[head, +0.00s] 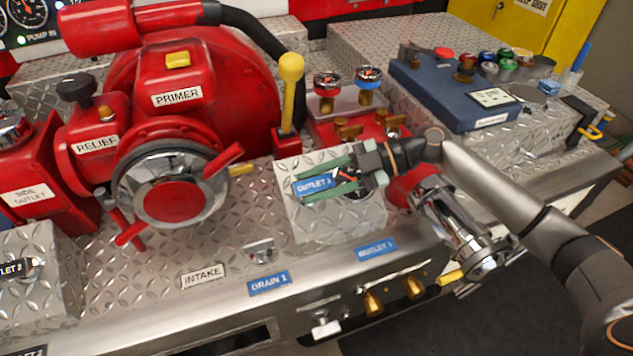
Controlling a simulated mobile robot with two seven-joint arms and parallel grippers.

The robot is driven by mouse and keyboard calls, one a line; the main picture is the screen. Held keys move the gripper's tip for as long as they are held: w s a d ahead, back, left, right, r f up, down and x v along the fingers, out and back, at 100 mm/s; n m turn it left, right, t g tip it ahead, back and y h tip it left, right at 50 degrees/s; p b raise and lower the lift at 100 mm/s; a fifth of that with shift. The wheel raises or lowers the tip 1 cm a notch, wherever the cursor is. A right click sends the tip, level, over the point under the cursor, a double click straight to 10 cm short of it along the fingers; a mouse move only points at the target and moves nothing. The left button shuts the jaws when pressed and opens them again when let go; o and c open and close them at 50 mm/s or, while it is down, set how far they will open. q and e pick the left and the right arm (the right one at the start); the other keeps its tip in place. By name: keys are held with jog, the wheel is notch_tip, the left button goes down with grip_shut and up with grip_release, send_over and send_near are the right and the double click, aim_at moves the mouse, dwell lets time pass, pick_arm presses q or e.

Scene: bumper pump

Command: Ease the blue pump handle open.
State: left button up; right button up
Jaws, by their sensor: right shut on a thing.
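The blue handle (312,184), marked OUTLET 1, stands over a raised diamond-plate block (335,228) near the middle of the head view. My right gripper (303,186) comes in from the right, with one green finger on each side of the handle. It is shut on the handle. The gripper hides the handle's right part and its mount. My left gripper is not in view.
The red pump body (110,70) with its chrome intake cap (172,200) stands to the left. A yellow-knobbed lever (290,85) rises just behind the handle. A chrome outlet pipe (455,230) lies right, under my arm. A blue case (455,88) sits back right.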

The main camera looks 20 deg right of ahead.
grip_shut()
dwell(0.8)
